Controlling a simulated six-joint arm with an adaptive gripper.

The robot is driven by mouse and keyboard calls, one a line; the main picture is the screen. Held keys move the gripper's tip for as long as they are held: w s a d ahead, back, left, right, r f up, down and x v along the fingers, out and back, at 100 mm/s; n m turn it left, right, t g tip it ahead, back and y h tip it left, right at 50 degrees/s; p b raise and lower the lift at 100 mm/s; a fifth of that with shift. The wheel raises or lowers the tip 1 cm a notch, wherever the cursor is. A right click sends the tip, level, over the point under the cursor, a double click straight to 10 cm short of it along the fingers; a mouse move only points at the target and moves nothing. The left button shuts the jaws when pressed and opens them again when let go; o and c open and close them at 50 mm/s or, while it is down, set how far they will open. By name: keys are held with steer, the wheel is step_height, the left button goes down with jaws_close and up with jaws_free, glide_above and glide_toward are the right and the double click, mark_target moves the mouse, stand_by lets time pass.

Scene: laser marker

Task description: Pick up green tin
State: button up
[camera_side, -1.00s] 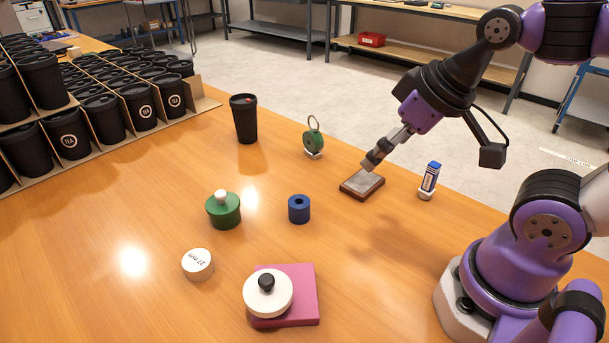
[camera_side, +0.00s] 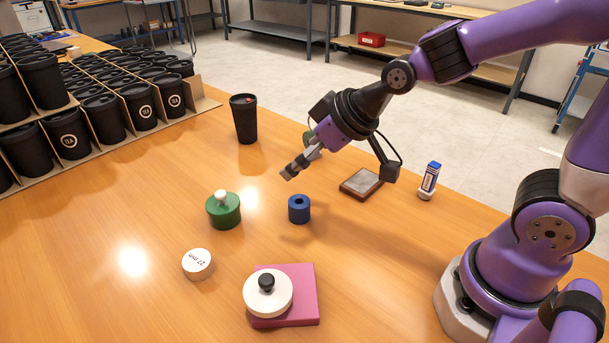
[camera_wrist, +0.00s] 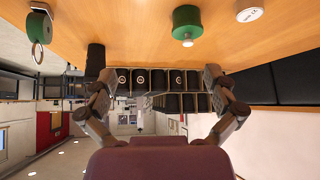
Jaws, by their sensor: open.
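The green tin (camera_side: 223,212) is a short round can with a white knob on its lid. In the wrist view the green tin (camera_wrist: 186,22) shows near the top, right of centre. My gripper (camera_side: 288,174) is in the air above the table, up and to the right of the tin and apart from it. In the wrist view its two fingers (camera_wrist: 158,82) are spread wide with nothing between them.
A pink block (camera_side: 303,305) carries a white disc with a black knob. A black cup (camera_side: 244,120) stands behind. Boxed black cups (camera_side: 105,118) fill the left.

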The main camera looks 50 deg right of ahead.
steer(key=n+t+y, duration=0.2)
glide_toward(225, 203)
steer(key=shift+d+x, duration=0.2)
steer(key=shift+x, duration=1.05)
steer(key=x, duration=1)
steer(key=shift+w+a+f, duration=0.1)
steer(key=shift+a, duration=0.15)
steer(key=c, duration=1.2)
